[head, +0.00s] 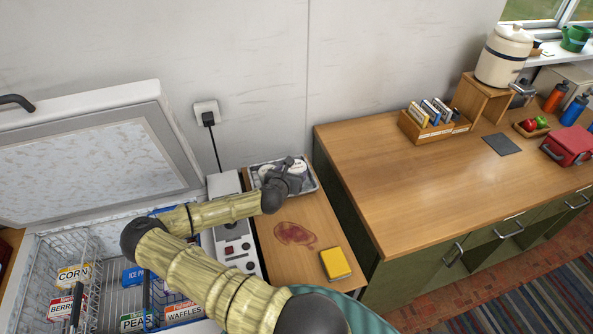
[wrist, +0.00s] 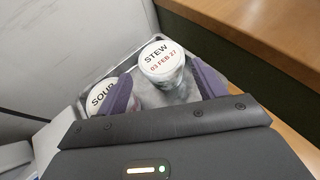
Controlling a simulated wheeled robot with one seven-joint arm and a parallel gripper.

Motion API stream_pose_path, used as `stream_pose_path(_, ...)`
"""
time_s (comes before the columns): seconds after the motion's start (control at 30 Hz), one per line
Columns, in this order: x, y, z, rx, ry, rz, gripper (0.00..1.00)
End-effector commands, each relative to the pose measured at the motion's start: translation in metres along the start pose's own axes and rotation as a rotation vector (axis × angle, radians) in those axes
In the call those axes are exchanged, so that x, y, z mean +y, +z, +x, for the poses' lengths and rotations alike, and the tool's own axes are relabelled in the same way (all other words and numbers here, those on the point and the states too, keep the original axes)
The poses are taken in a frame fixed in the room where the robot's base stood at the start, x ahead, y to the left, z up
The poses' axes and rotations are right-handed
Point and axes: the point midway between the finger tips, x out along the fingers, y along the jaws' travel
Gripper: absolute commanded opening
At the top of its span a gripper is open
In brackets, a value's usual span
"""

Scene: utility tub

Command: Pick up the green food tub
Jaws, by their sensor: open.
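A metal tray (head: 311,188) stands at the back of the small wooden worktop. In the wrist view it holds two round tubs with white lids: a STEW tub (wrist: 160,57), dated 03 FEB 27, and a SOUP tub (wrist: 101,98). The STEW tub's sides look pale and clear; I cannot tell a green colour on either tub. My gripper (head: 284,176) is over the tray and hides part of it. In the wrist view my gripper (wrist: 165,84) is open, with the STEW tub ahead and between its fingers; the SOUP tub is beside the left finger.
A yellow sponge-like block (head: 336,264) and a red stain (head: 294,234) are on the worktop. An open chest freezer (head: 70,227) with labelled boxes is at left. The wall is close behind the tray; a higher wooden counter (head: 420,190) stands at right.

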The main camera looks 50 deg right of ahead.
Motion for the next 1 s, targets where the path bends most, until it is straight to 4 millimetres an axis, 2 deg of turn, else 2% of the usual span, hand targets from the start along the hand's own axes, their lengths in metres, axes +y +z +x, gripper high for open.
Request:
stream_pose_path(0.3,0.0,0.001,0.002,0.0,0.001,-0.001,0.69)
stream_pose_path(0.7,-0.001,0.001,0.047,0.0,0.0,-0.001,0.69)
stream_pose_path(1.0,-0.001,0.0,0.051,0.0,0.0,0.0,0.69)
